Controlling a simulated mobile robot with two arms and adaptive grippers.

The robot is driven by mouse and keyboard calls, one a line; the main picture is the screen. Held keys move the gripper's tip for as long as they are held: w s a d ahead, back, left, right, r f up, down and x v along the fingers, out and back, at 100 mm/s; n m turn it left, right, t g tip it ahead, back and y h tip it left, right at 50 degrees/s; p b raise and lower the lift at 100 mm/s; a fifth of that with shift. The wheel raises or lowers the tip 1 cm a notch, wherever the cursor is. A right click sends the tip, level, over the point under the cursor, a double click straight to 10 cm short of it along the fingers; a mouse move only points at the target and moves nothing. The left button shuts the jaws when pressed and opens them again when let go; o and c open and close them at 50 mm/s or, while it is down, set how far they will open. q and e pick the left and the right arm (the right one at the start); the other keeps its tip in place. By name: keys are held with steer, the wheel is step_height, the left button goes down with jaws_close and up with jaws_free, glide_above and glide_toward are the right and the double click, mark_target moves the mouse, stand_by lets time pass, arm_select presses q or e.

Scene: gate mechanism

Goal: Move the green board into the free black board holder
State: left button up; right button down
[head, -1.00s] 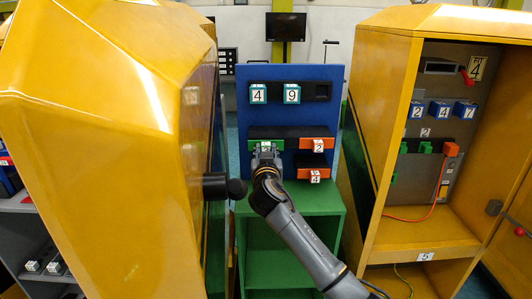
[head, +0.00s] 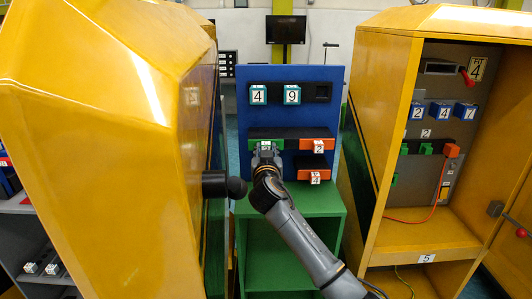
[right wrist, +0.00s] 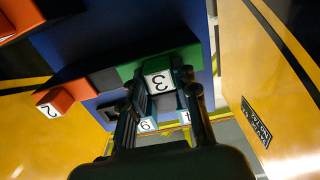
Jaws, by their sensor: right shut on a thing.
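The green board (head: 265,145) with number 3 sits at the left of the middle row on the blue panel (head: 270,75). It also shows in the right wrist view (right wrist: 158,80), its white label upside down. My right gripper (head: 266,154) is at the green board, with its fingers on both sides of it, shut on it. The board still appears to be against the panel; whether it is seated in its holder cannot be told. An empty black holder (head: 322,92) is at the right of the top row.
Blue-green blocks 4 (head: 258,94) and 9 (head: 292,94) fill the top row's left. Orange blocks 2 (head: 318,146) and 4 (head: 315,177) sit at right. A yellow cabinet (head: 90,150) stands close left; an open yellow cabinet (head: 385,150) stands right.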

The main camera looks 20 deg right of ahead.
steer(key=shift+r, duration=0.2)
stand_by(0.7)
steer(key=c, duration=1.5)
jaws_free()
steer(key=shift+o, duration=0.5)
steer(key=shift+w+f, duration=0.1)
steer(key=shift+w, duration=0.05)
steer(key=o, duration=0.5)
steer(key=shift+f, duration=0.1)
